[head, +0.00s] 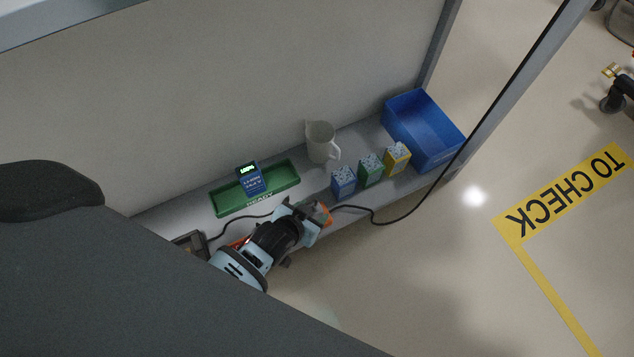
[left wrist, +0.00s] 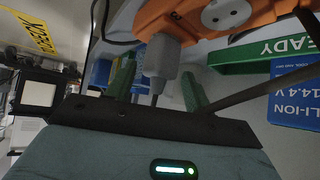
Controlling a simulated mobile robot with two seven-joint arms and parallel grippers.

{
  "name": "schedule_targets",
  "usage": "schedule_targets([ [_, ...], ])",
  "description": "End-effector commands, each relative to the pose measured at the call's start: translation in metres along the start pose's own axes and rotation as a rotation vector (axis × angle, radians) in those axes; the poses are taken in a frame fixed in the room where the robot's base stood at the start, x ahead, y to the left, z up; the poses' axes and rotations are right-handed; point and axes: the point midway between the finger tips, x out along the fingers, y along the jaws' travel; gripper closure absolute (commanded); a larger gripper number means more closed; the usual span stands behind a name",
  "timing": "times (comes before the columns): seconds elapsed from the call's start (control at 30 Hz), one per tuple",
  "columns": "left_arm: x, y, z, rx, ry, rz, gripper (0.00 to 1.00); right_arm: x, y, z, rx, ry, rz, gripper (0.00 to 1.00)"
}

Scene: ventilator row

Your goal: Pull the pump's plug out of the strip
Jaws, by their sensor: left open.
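The orange power strip (head: 323,213) lies on the shelf, mostly hidden by my left arm; it also shows across the top of the left wrist view (left wrist: 205,14), with a round, empty socket. A grey plug (left wrist: 161,57) stands against the strip's orange face, seemingly seated, its cord running toward my gripper's base. My left gripper (head: 308,215) is at the strip; in the left wrist view its green fingers (left wrist: 158,88) are apart, one on each side of the plug, with a visible gap on the right. A dark boxy device (head: 190,243), possibly the pump, is partly hidden. My right gripper is out of view.
A green READY tray (head: 228,200) holds a blue battery pack (head: 250,180). A white jug (head: 321,142), blue, green and yellow cartons (head: 371,170), and a blue bin (head: 424,130) stand along the shelf. A black cable (head: 378,222) hangs over its front edge.

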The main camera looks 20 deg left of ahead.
Motion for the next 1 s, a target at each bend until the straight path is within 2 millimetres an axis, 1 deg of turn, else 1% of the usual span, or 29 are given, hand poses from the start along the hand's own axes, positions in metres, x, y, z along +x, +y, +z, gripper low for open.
schedule_targets([
  [0.03, 0.005, 0.0, 0.001, -0.001, 0.0, 0.001, 0.47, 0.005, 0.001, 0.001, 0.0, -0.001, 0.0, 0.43],
  [0.1, 0.008, 0.0, 0.001, 0.0, 0.0, 0.0, 0.47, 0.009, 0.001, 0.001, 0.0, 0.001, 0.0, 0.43],
  [0.27, 0.011, 0.0, -0.001, 0.0, 0.001, 0.0, 0.47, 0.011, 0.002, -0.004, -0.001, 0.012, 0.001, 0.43],
  [0.47, 0.01, 0.0, -0.001, 0.0, 0.002, 0.0, 0.47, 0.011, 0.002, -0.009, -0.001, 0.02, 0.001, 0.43],
  [0.63, 0.01, 0.0, -0.002, 0.0, 0.002, 0.0, 0.47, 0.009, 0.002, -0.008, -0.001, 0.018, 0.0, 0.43],
  [0.8, 0.01, 0.0, -0.002, 0.0, 0.001, 0.0, 0.47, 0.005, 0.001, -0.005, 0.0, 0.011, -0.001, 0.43],
  [1.0, 0.01, 0.0, -0.001, 0.0, 0.001, 0.0, 0.47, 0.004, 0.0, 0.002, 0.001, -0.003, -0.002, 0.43],
])
